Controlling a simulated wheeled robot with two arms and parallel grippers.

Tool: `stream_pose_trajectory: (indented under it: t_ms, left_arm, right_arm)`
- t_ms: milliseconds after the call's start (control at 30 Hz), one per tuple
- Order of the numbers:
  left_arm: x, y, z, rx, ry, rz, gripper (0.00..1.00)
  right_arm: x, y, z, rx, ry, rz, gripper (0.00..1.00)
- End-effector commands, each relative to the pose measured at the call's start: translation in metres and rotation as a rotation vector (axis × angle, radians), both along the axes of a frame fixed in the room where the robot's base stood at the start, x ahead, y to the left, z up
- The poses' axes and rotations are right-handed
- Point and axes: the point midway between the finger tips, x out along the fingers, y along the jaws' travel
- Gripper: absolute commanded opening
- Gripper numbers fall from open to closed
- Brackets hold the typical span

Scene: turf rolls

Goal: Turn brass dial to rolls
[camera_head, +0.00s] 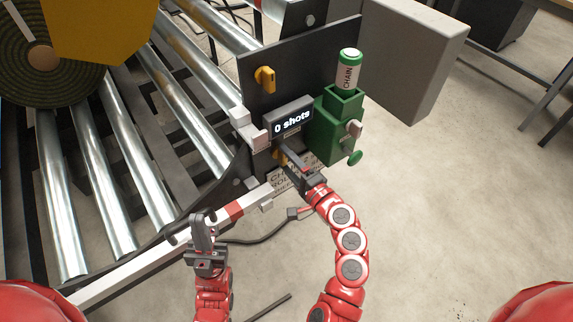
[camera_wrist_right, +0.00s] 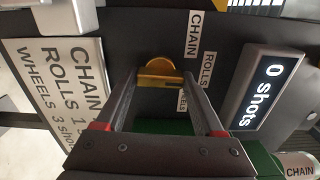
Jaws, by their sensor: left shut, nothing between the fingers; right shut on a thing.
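The brass dial (camera_wrist_right: 160,72) sits on a dark panel (camera_wrist_right: 130,30) in the right wrist view, between my right gripper's fingertips. Labels CHAIN (camera_wrist_right: 194,35) and ROLLS (camera_wrist_right: 207,70) are beside it; a third label is partly hidden behind a finger. I cannot tell which label the dial points to. In the head view only a bit of the dial (camera_head: 279,158) shows below the display. My right gripper (camera_head: 284,150) is shut on the dial. My left gripper (camera_head: 200,222) is shut and empty, left of the panel, in front of the rollers.
A display (camera_head: 290,118) reads "0 shots". A green unit (camera_head: 336,125) holding a CHAIN canister (camera_head: 348,70) stands right of it. A yellow knob (camera_head: 265,79) is higher on the panel. A printed sign (camera_wrist_right: 62,85) is beside the dial. Metal rollers (camera_head: 145,180) carry a turf roll (camera_head: 45,85).

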Motion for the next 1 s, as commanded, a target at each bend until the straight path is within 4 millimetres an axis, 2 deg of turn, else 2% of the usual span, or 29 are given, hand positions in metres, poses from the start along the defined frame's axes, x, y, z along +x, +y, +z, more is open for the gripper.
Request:
stream_pose_trajectory:
  t_ms: [167,633,667,800,833,1000]
  left_arm:
    - [0.0,-0.0001,-0.007,0.0,0.0,0.0,0.0]
    - [0.0,0.0,-0.0076,0.0,0.0,0.0,0.0]
    - [0.0,0.0,-0.0076,0.0,0.0,0.0,0.0]
    - [0.0,0.0,-0.0077,0.0,0.0,0.0,0.0]
    - [0.0,0.0,-0.0076,0.0,0.0,0.0,0.0]
    - [0.0,0.0,-0.0076,0.0,0.0,0.0,0.0]
  right_arm:
    - [0.0001,-0.0001,-0.0019,-0.037,-0.026,-0.001,0.14]
    - [-0.0002,0.0002,-0.0011,-0.05,-0.033,0.001,0.14]
    - [-0.0002,0.0003,-0.0011,-0.05,-0.033,0.001,0.72]
    - [-0.0001,0.0002,-0.0009,-0.05,-0.034,0.001,0.97]
    - [-0.0001,0.0002,-0.0008,-0.05,-0.034,0.0,1.0]
    - [-0.0001,0.0001,-0.0006,-0.049,-0.034,0.0,1.0]
